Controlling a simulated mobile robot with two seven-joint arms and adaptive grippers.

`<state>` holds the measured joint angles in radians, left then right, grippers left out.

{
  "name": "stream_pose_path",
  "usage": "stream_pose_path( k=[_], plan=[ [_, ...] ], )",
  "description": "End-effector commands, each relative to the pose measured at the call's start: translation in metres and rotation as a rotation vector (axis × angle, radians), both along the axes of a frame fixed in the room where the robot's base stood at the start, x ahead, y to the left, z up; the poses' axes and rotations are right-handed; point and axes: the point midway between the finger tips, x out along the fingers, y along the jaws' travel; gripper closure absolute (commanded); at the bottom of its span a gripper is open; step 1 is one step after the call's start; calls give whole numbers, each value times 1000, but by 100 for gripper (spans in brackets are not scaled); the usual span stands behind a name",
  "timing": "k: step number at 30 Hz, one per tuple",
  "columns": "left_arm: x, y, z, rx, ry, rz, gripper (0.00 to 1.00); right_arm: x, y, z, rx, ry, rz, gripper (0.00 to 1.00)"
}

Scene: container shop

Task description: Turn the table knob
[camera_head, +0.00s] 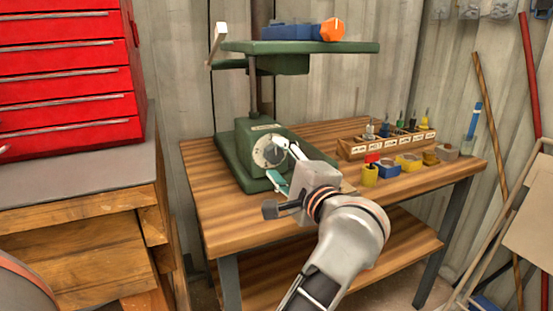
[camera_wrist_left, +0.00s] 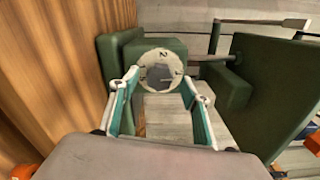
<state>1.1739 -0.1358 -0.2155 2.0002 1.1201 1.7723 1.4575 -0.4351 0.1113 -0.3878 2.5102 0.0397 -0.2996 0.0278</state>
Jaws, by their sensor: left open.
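A round white numbered knob (camera_head: 268,152) sits on the front of the green machine base (camera_head: 235,160) on the wooden workbench. In the left wrist view the knob (camera_wrist_left: 160,72) shows between and beyond the fingertips, with a "2" at its top. My left gripper (camera_head: 284,166) is open in front of the knob, its teal-padded fingers pointing at it. In the left wrist view the gripper (camera_wrist_left: 160,88) holds nothing. I cannot tell whether a fingertip touches the knob. The green machine table (camera_head: 345,47) is above, with a crank handle (camera_head: 216,45) at its left.
A blue vise with an orange knob (camera_head: 332,29) lies on the machine table. A wooden rack (camera_head: 385,143) of small tools and several coloured containers stand at the bench's right. A red drawer cabinet (camera_head: 65,80) stands left. The bench front (camera_head: 225,215) is clear.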

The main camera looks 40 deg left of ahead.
Motion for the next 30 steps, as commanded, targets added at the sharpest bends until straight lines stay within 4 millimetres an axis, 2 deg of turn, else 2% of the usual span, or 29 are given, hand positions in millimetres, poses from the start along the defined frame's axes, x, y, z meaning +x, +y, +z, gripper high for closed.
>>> stream_pose_path(
  k=[6,12,30],
  plan=[
    [-14,-34,-1,-3,1,-2,53,1,0,1,2,-1,-1,60],
    [-21,-52,-1,-2,2,-1,53,1,0,1,2,-2,-2,60],
    [-23,-54,0,-1,0,0,53,2,0,1,2,-3,-3,60]
  ],
)
